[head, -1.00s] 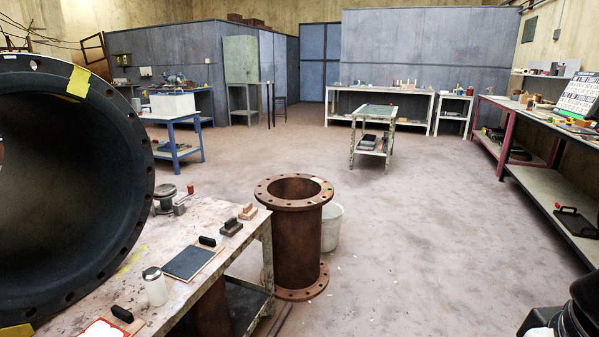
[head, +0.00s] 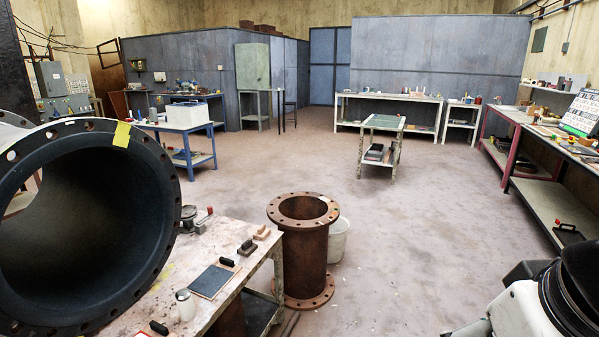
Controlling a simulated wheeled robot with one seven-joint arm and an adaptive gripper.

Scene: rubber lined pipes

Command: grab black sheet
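A flat black sheet (head: 211,281) lies on the worn table (head: 196,258) at the lower left of the head view. It rests on what looks like a light brown board, whose edge shows along its right side. A small black-handled object (head: 227,262) sits at its far edge. A white arm link of mine is at the lower right corner, far from the sheet. My gripper does not show in this view.
A white jar (head: 185,304) is just in front of the sheet. A rusty flanged pipe (head: 305,250) stands upright right of the table, with a white bucket (head: 340,240) behind it.

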